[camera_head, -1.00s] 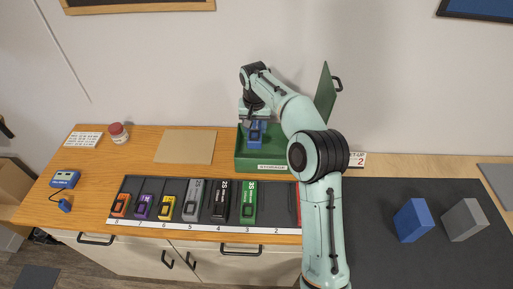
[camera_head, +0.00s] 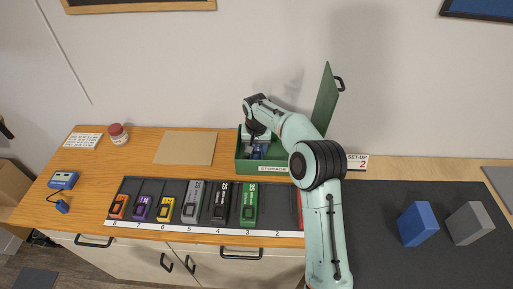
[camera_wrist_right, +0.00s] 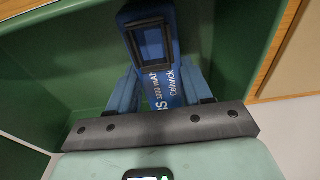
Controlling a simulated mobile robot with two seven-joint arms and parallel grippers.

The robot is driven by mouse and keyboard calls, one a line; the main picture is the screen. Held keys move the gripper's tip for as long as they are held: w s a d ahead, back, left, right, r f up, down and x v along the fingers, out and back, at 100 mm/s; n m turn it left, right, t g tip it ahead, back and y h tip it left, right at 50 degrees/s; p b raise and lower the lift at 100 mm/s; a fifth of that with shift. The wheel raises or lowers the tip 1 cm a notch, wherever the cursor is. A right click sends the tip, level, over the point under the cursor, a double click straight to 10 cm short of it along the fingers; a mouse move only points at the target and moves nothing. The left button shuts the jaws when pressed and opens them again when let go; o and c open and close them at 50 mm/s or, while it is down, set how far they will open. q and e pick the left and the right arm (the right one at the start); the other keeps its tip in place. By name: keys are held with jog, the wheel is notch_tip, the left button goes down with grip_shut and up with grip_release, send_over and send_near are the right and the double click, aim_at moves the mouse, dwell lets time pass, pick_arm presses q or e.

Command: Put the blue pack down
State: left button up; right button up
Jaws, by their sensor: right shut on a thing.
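The blue pack (camera_head: 258,153) is inside the green storage box (camera_head: 243,163), partly hidden by my right arm. In the right wrist view the blue pack (camera_wrist_right: 172,88) shows white lettering and a dark frame-like end, with green box walls around it. My right gripper (camera_head: 257,146) is shut on it, with a blue finger on each side of the pack. I cannot tell whether the pack touches the box floor. My left gripper is not in view.
The green lid (camera_head: 327,98) stands open at the box's right. A black rack (camera_head: 168,189) with several coloured packs lies in front. A brown board (camera_head: 185,147) is left of the box. Blue (camera_head: 417,223) and grey (camera_head: 469,223) blocks stand on the dark mat at right.

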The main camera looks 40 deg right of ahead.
aim_at(257, 153)
jog(key=o, duration=1.3)
jog(key=shift+f, duration=0.1)
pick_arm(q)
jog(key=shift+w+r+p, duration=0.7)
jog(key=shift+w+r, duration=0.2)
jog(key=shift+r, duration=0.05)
pick_arm(e)
jog(key=r, duration=0.8)
jog(key=s+a+r, duration=0.1)
jog(key=r, duration=0.3)
jog(key=shift+s+r, duration=0.1)
